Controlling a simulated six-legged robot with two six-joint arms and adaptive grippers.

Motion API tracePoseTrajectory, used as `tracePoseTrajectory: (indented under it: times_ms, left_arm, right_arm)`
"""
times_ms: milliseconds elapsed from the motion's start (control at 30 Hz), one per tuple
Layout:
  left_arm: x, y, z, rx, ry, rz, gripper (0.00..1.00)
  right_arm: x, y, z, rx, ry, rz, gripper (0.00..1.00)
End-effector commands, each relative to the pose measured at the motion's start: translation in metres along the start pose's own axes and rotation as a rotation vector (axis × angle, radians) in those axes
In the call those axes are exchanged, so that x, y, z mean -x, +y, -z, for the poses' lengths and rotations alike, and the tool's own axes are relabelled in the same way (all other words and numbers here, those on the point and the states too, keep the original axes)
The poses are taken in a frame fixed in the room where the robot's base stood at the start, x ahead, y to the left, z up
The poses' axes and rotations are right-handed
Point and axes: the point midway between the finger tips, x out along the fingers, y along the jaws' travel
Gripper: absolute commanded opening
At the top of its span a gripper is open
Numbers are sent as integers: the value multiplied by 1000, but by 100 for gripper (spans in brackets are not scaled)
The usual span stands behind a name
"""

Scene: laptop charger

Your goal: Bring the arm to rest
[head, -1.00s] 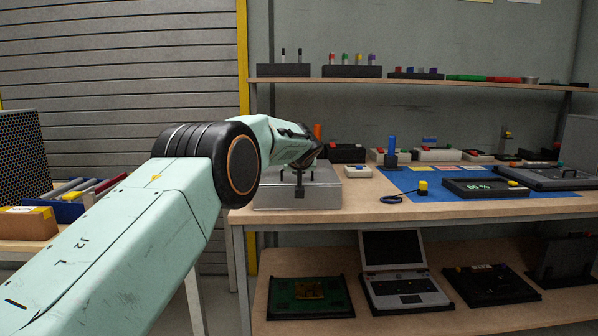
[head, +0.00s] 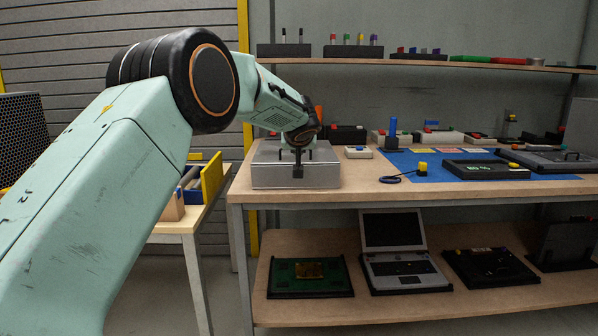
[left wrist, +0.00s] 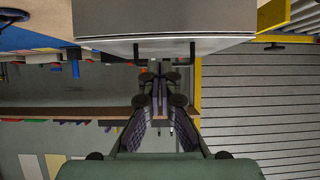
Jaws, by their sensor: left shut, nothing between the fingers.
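My left arm comes in from the left and bends at a large black elbow joint. Its black wrist end (head: 303,135) is over the grey metal case (head: 270,178) at the bench's left end. In the head view the fingers cannot be made out clearly against the case's dark handle and latch. In the left wrist view, which is upside down, my left gripper (left wrist: 160,76) is shut with nothing between its fingers. The case (left wrist: 160,18) shows there at the top edge, with dark handle ends near the fingertips; contact cannot be told. My right gripper is not in view.
A blue mat (head: 440,172) holds a display box (head: 487,169) and a yellow-topped plug (head: 422,171). An open laptop (head: 400,268) and a green board (head: 308,277) lie on the lower shelf. A side table (head: 178,228) with a bin stands at left.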

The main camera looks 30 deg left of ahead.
Motion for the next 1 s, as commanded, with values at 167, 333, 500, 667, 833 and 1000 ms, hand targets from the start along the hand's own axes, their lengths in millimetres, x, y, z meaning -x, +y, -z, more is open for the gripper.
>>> tracePoseTrajectory:
  times_ms: [167,333,500,667,833,1000]
  left_arm:
    - [10,0,-22,0,-1,0,0]
    - [19,1,-35,0,0,1,0]
    - [24,2,-42,0,1,1,0]
    - [26,2,-43,1,1,1,0]
    - [25,4,-42,-53,2,-10,0]
    - [26,36,-76,-220,-54,-171,0]
  right_arm:
    - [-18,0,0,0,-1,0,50]
    - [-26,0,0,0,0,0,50]
    - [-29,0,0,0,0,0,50]
    - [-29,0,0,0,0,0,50]
    - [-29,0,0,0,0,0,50]
    - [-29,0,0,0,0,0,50]
